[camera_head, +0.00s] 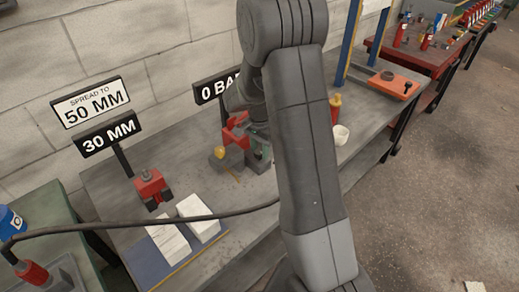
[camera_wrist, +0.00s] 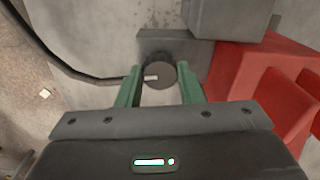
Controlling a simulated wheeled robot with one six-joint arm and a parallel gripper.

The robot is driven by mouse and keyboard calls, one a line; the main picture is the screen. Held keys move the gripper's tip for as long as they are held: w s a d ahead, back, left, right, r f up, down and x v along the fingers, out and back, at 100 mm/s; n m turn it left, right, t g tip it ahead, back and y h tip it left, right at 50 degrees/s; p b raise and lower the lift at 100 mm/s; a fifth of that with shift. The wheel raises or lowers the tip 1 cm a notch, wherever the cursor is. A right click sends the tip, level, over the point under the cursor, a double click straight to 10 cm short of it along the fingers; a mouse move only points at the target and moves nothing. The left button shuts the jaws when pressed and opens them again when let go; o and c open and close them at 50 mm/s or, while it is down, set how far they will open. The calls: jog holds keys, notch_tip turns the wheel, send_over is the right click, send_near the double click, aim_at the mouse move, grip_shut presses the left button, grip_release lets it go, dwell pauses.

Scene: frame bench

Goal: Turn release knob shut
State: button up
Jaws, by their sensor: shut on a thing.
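The release knob (camera_wrist: 158,76) is a dark round knob with a pale mark on its face, beside a grey block in the wrist view. My gripper (camera_wrist: 160,84) has its green fingers on either side of the knob and is shut on it. In the head view my gripper (camera_head: 262,152) is at the red pump-like unit (camera_head: 236,130) on the bench, and my arm hides much of that area. The knob cannot be made out there. A sign reading "0 BA" (camera_head: 210,90), partly hidden by my arm, stands behind.
A red spreader-like tool (camera_head: 151,187) stands on the bench (camera_head: 115,187) near signs reading "30 MM" (camera_head: 108,134) and "SPREAD TO 50 MM" (camera_head: 90,102). White blocks (camera_head: 168,241) lie in front. A dark hose (camera_head: 130,225) crosses the bench. A white cup (camera_head: 341,135) stands right of my arm.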

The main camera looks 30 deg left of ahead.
aim_at(259, 151)
jog(key=shift+m, duration=0.6)
jog(key=o, duration=1)
jog(key=shift+c, duration=0.2)
jog(key=shift+r, duration=0.1)
notch_tip(259, 151, up, 14)
jog(key=shift+f, duration=0.2)
notch_tip(259, 151, down, 14)
jog(key=shift+r, duration=0.1)
jog(key=shift+r, duration=0.1)
dwell(0.4)
